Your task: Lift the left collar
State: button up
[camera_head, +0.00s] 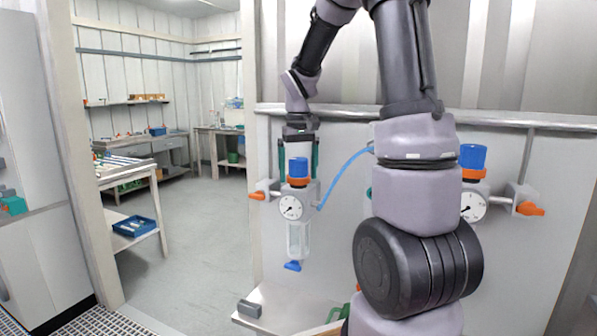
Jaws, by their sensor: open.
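The left collar (298,182) is an orange ring below a blue knob (298,167) on the left regulator unit, which is fixed to the pale wall panel. My gripper (298,171) points down over this unit. Its two dark green fingers are apart, one to each side of the blue knob, with their tips a little above or about level with the collar. I cannot tell whether they touch anything. The right collar (473,174), also orange, sits under a blue knob on the right unit, partly hidden by my arm.
The left unit has a round gauge (290,207), an orange side handle (258,195) and a clear bowl (298,240). A blue hose (343,177) arcs from its right side. A pale shelf (283,308) lies below. The doorway floor at left is open.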

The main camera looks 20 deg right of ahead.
grip_shut()
jog(key=shift+w+r, duration=0.1)
jog(key=shift+r, duration=0.65)
grip_release()
notch_tip(320, 180, up, 11)
jog(key=shift+f, duration=0.1)
jog(key=s+a+m+t+y, duration=0.1)
jog(key=s+a+m+t, duration=0.1)
jog(key=s, duration=0.7)
jog(key=s+a+m+t+y, duration=0.1)
jog(key=s+t, duration=0.4)
jog(key=s, duration=0.5)
jog(key=shift+a+r+m, duration=0.45)
jog(key=shift+a+m, duration=0.15)
